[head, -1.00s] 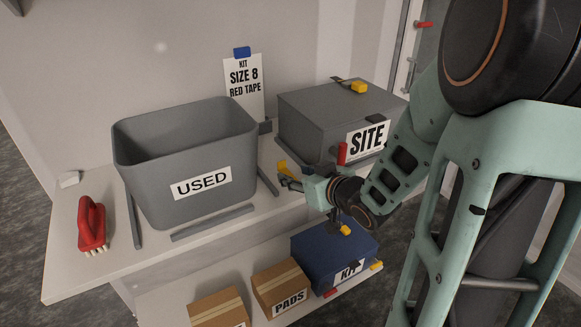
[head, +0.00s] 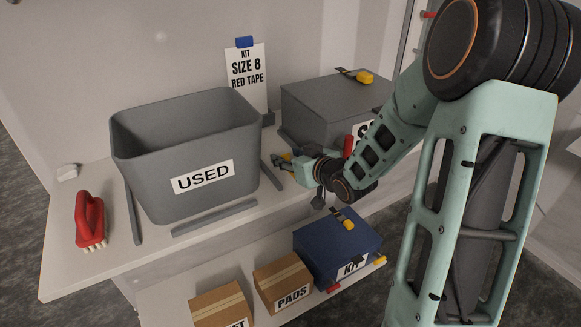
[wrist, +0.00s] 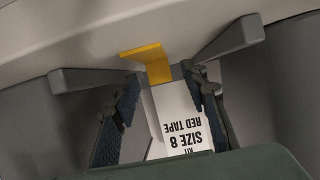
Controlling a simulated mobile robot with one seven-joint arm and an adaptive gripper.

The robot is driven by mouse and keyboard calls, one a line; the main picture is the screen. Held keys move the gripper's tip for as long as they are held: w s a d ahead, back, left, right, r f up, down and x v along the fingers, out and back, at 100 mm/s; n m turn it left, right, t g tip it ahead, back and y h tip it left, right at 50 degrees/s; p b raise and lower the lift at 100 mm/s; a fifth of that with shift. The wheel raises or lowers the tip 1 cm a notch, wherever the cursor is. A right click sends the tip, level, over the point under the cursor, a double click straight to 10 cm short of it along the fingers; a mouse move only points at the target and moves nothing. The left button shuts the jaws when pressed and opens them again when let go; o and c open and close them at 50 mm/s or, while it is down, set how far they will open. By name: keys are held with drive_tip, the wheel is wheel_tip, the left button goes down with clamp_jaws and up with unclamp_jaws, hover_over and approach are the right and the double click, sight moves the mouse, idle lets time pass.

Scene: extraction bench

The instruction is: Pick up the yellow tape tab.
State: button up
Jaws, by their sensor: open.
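The yellow tape tab (wrist: 148,55) is a bent yellow strip in the wrist view, at the pale bench surface. In the head view a small bit of yellow (head: 286,157) shows at my gripper, mostly hidden by it. My gripper (wrist: 160,77) is open, its two blue-padded fingers on either side of the tab's lower end in the picture. I cannot tell whether either finger touches it. In the head view my gripper (head: 287,163) is low over the bench, between the USED bin and the SITE box.
The grey USED bin (head: 190,150) stands left of my gripper, with grey rails (head: 215,218) around it. The grey SITE box (head: 315,115) is behind. A sign (head: 246,75) stands at the back. The blue KIT box (head: 325,245) is below. A red brush (head: 90,222) lies far left.

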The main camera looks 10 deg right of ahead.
drive_tip(key=shift+x, duration=0.95)
drive_tip(key=c, duration=0.9)
drive_tip(key=shift+o, duration=0.2)
drive_tip(key=shift+r, duration=0.15)
